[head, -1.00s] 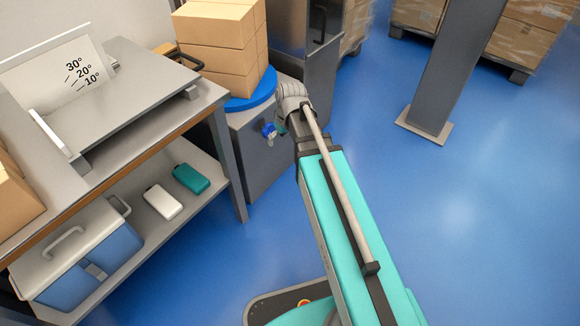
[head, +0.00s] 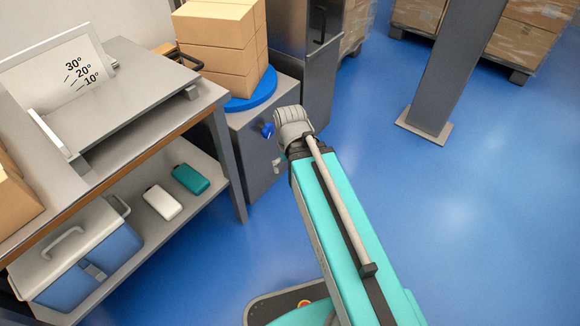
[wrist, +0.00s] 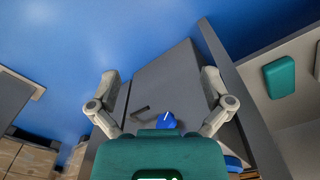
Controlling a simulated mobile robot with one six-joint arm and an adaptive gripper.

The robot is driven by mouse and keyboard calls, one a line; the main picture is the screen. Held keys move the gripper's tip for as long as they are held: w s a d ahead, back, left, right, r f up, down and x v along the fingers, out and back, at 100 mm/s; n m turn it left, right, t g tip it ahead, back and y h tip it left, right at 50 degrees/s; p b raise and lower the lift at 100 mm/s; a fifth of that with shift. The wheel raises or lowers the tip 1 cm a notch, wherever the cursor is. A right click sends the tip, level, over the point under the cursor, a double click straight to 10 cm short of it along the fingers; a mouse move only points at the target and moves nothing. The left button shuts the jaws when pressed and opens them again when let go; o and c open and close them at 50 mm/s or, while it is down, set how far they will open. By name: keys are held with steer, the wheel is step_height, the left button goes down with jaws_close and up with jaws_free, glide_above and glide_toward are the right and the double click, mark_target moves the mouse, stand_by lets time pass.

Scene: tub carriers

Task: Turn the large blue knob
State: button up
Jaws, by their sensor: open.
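The large blue knob (head: 267,130) is on the front face of a grey cabinet (head: 262,160), beneath a blue round turntable (head: 252,98) bearing stacked boxes. In the wrist view the blue knob (wrist: 166,120) shows between the open fingers, just beyond the teal palm, which hides part of its lower side. It has a pale pointer mark. My gripper (wrist: 160,80) is open and empty, with its two fingers spread apart on either side of the knob. I cannot tell how far the gripper is from the knob.
A dark handle (wrist: 141,109) is on the cabinet face near the knob. A workbench (head: 190,108) with a lower shelf stands at left, holding a cooler box (head: 75,250), a white case (head: 162,202) and a teal case (head: 190,178). The blue floor at right is clear around a grey post (head: 445,75).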

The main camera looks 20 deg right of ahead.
stand_by(0.4)
steer(key=n+t+y, duration=0.2)
steer(key=n+y, duration=0.3)
steer(key=n, duration=0.2)
glide_toward(272, 124)
steer(key=shift+s+d+r, duration=0.15)
steer(key=shift+s+r, duration=0.05)
steer(key=shift+r, duration=0.3)
steer(key=shift+f, duration=0.1)
steer(key=b+x, duration=1.2)
steer(key=x, duration=0.1)
steer(key=shift+f+b, duration=0.25)
steer(key=shift+b, duration=0.05)
steer(key=shift+a, duration=0.2)
